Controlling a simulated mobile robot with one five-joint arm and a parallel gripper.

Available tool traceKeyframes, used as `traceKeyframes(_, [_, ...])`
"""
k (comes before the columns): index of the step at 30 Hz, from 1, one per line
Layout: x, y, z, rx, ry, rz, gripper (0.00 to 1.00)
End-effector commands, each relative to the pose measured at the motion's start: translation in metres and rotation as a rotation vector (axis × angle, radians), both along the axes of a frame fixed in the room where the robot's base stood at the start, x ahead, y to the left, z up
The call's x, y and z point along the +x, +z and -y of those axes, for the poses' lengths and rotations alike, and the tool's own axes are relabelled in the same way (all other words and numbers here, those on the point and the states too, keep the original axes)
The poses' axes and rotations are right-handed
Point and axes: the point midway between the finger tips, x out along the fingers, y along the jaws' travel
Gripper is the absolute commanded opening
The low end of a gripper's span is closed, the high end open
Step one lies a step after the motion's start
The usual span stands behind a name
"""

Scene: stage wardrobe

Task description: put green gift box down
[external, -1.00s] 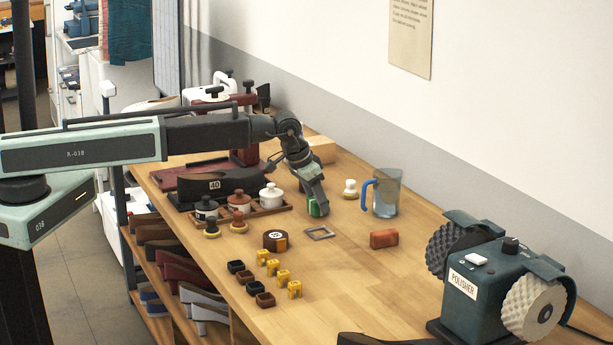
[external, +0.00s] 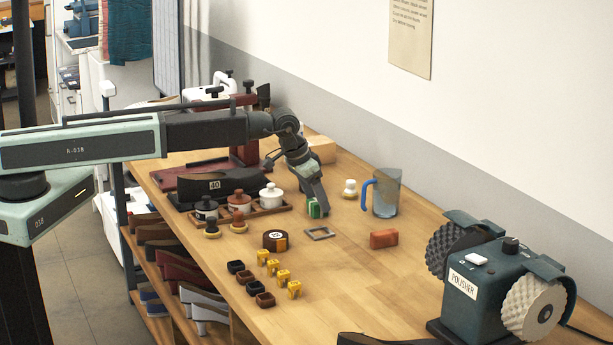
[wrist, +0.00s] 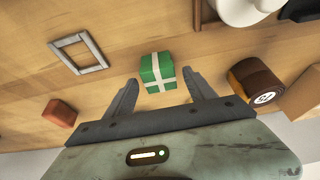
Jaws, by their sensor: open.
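The green gift box (wrist: 157,72) with a pale ribbon cross stands on the wooden bench top, between and just beyond my open fingertips in the wrist view. My gripper (wrist: 163,95) is open, with a gap between each finger and the box. In the external view the box (external: 313,208) shows partly behind my gripper (external: 319,208), which points down at the bench. The box's far side is hidden.
A grey square frame (external: 319,233) and a red-brown block (external: 383,239) lie nearby. A clear jug (external: 388,194) with a blue handle stands to the right. Lidded pots sit in a wooden tray (external: 284,209) to the left. Bare bench lies in front.

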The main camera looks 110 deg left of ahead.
Motion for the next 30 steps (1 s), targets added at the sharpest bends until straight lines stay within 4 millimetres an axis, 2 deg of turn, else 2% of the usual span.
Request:
traceKeyframes(1, [-0.003, 0.017, 0.003, 0.000, 0.000, 0.000, 0.64])
traceKeyframes(9, [-0.020, 0.077, 0.020, 0.000, 0.000, 0.000, 0.64])
traceKeyframes(12, [-0.025, 0.094, 0.025, 0.000, -0.001, 0.000, 0.64])
traceKeyframes(16, [-0.029, 0.102, 0.029, 0.000, -0.001, 0.000, 0.64])
traceKeyframes(26, [-0.029, 0.099, 0.032, -0.001, -0.004, -0.002, 0.64])
traceKeyframes(28, [-0.028, 0.098, 0.054, -0.010, -0.035, -0.015, 0.64])
traceKeyframes(29, [-0.027, 0.096, 0.071, -0.017, -0.062, -0.026, 0.64])
traceKeyframes(30, [-0.027, 0.095, 0.102, -0.028, -0.110, -0.047, 0.64])
